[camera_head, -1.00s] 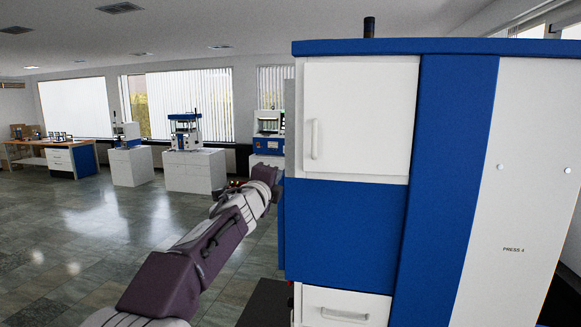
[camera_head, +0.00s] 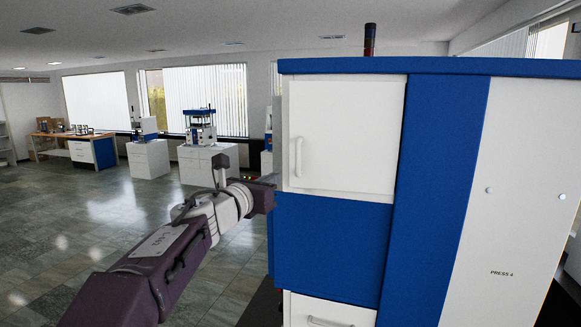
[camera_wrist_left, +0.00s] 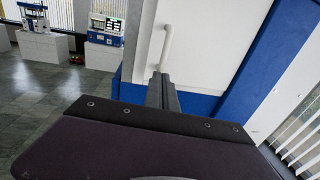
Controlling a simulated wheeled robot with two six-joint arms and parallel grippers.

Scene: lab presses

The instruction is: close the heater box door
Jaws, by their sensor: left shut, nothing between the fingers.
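The heater box door (camera_head: 345,135) is a white panel with a white vertical handle (camera_head: 298,157) at its left edge, on the upper part of a blue and white cabinet. It looks flush or nearly flush with the front; I cannot tell if a small gap is left. My left gripper (camera_head: 272,181) is at the cabinet's left edge, just below the handle's height, its tips partly hidden. In the left wrist view its shut, empty fingers (camera_wrist_left: 162,90) point at the door (camera_wrist_left: 205,40), just below the handle (camera_wrist_left: 167,45). Contact is unclear. My right gripper is out of view.
The cabinet's blue panel (camera_head: 330,245) lies below the door, with a white drawer front (camera_head: 325,310) under it. A white panel marked PRESS 4 (camera_head: 510,200) stands at right. Open tiled floor (camera_head: 110,215) lies left, with other benches and machines far behind.

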